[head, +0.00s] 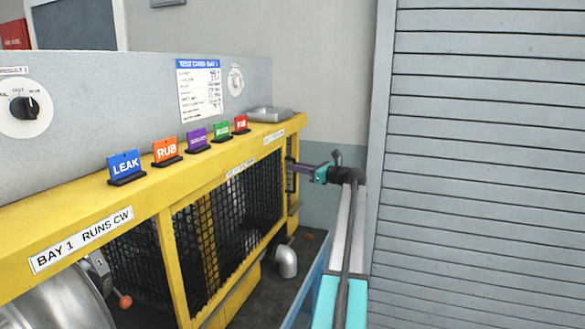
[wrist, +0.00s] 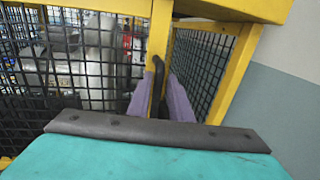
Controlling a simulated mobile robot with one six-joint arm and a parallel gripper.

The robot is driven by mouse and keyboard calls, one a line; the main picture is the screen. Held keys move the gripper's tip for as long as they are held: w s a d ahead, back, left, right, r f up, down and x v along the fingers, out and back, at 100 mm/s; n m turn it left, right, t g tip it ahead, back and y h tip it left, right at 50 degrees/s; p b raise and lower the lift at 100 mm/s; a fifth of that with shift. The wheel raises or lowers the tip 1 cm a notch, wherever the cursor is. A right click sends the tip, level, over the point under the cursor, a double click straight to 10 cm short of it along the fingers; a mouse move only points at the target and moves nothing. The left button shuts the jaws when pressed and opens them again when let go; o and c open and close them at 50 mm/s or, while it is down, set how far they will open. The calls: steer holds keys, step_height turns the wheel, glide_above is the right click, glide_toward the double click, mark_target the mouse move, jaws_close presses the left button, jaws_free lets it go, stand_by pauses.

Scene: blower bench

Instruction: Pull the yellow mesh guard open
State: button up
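The yellow mesh guard (head: 228,220) is a yellow frame with black mesh on the front of the machine. In the wrist view, its mesh (wrist: 75,60) fills the left, with a yellow upright (wrist: 158,38) near the middle. A dark bar handle (wrist: 156,68) stands at that upright. My gripper (wrist: 160,88) has purple fingers on both sides of the handle, with little gap, and looks shut on it. In the head view, my gripper (head: 294,164) reaches the guard's far right end. The guard looks closed; I cannot tell whether it is slightly ajar.
Coloured tags, including a blue LEAK tag (head: 125,166) and an orange RUB tag (head: 166,150), stand on the yellow ledge. A metal tray (head: 270,114) lies at its far end. A grey pipe elbow (head: 287,262) is below. A slatted shutter (head: 485,160) stands at right.

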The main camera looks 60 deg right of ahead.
steer(key=s+b, duration=0.2)
steer(key=s, duration=1.1)
steer(key=shift+s, duration=0.3)
stand_by(0.4)
